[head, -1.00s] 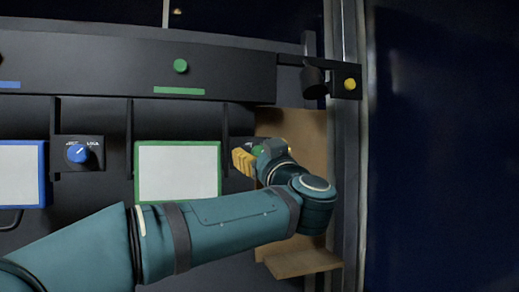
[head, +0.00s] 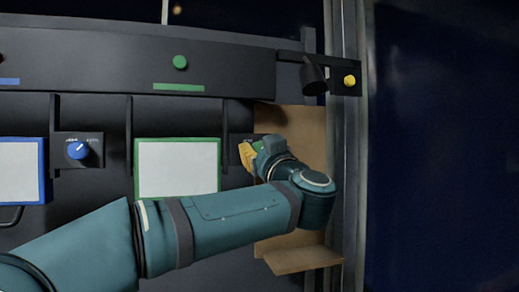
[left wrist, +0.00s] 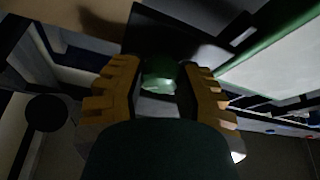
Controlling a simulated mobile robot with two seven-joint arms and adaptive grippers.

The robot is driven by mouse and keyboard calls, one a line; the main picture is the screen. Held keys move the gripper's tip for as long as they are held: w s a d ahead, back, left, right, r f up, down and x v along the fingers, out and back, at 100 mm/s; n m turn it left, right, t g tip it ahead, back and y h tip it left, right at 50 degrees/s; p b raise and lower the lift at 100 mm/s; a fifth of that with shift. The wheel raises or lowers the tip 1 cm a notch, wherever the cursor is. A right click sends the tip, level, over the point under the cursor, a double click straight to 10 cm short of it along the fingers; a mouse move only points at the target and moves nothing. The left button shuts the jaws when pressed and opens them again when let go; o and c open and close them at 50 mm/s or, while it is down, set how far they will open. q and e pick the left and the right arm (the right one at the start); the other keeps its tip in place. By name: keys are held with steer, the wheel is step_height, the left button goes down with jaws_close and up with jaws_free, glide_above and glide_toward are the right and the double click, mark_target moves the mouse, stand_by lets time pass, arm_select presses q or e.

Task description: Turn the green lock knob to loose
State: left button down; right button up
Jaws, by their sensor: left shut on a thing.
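The green lock knob (left wrist: 160,76) shows in the left wrist view between the yellow fingers of my left gripper (left wrist: 160,88). The gripper is shut on it. In the head view my left gripper (head: 247,156) is at the black lock plate (head: 235,146), right of the green-framed white panel (head: 178,170). There the gripper hides the knob, and its pointer and setting cannot be read. My right gripper is in neither view.
A blue knob (head: 77,150) sits beside a blue-framed panel (head: 20,170) at left. A green button (head: 180,62) is on the black rail above. A brown board (head: 290,125) and a small shelf (head: 302,260) stand right of the lock plate.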

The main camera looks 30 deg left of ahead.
arm_select(q)
steer(key=n+g, duration=0.1)
steer(key=n, duration=0.2)
steer(key=n+g+b, duration=0.1)
steer(key=n+g, duration=0.1)
steer(key=n, duration=0.1)
steer(key=shift+y, duration=0.4)
steer(key=n+g, duration=0.1)
steer(key=n, duration=0.2)
steer(key=n+g, duration=0.1)
steer(key=n, duration=0.1)
steer(key=shift+s+n+h+b, duration=0.1)
steer(key=shift+n+h+b, duration=0.2)
steer(key=shift+n+b, duration=0.1)
steer(key=n+g, duration=0.1)
steer(key=n, duration=0.1)
steer(key=n+h, duration=0.1)
steer(key=n, duration=0.1)
steer(key=shift+n+g+b, duration=0.3)
steer(key=shift+n+g, duration=0.1)
steer(key=shift+a+f+n+h, duration=0.1)
steer(key=shift+n+h, duration=0.6)
steer(key=shift+n, duration=1)
steer(key=shift+g, duration=0.3)
steer(key=c, duration=0.6)
jaws_free()
